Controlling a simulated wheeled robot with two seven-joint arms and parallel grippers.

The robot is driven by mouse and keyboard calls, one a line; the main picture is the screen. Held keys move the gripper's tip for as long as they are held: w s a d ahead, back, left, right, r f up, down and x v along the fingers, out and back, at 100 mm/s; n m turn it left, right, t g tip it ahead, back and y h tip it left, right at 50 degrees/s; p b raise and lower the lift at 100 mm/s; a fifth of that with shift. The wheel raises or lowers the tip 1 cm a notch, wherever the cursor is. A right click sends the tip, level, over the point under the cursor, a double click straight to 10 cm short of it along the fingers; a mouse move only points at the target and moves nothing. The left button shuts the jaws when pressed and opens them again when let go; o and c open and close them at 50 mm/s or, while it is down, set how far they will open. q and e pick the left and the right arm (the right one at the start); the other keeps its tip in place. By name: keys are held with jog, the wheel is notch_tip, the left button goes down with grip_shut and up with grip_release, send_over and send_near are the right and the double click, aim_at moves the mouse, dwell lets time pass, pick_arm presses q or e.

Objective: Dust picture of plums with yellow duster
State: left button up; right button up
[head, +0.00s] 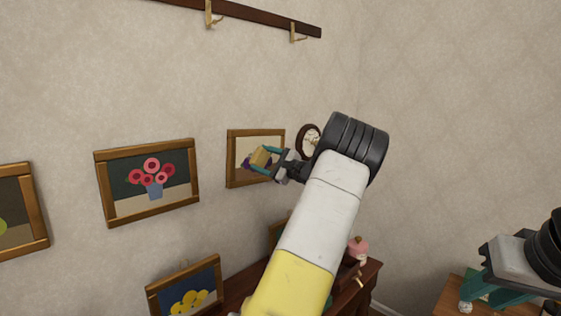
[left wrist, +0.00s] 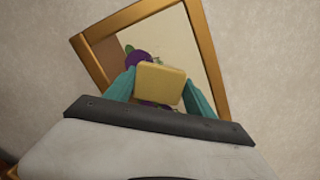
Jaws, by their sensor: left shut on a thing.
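The picture of plums (head: 233,160) hangs on the wall in a brown wooden frame; purple plums (left wrist: 138,62) show beside a green leaf in the left wrist view. My left gripper (head: 262,158) is shut on the yellow duster (head: 259,157), a small block. The left wrist view shows the duster (left wrist: 160,83) between the teal fingers (left wrist: 161,90), in front of the picture and hiding part of the plums. I cannot tell whether it touches the surface.
A flower picture (head: 150,181) hangs to the left, and an oval framed item (head: 308,140) to the right. A dark wooden furniture top (head: 372,267) holds a pink-topped object (head: 357,249). A hook rail (head: 262,17) is above.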

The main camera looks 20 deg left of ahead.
aim_at(247, 158)
pick_arm(q)
jog(key=w+d, duration=0.3)
jog(key=w, duration=0.4)
jog(key=shift+w, duration=0.25)
dwell(0.5)
jog(key=shift+s+a, duration=0.6)
jog(key=shift+s, duration=0.75)
jog(key=shift+s+a, duration=0.55)
jog(key=shift+s, duration=0.85)
jog(key=shift+s+a, duration=0.6)
jog(key=shift+s, duration=0.75)
jog(key=shift+s+a, duration=0.25)
jog(key=shift+s, duration=0.5)
jog(key=shift+s+a, duration=0.25)
jog(key=shift+s, duration=0.45)
jog(key=v, duration=0.6)
jog(key=shift+s+r, duration=0.35)
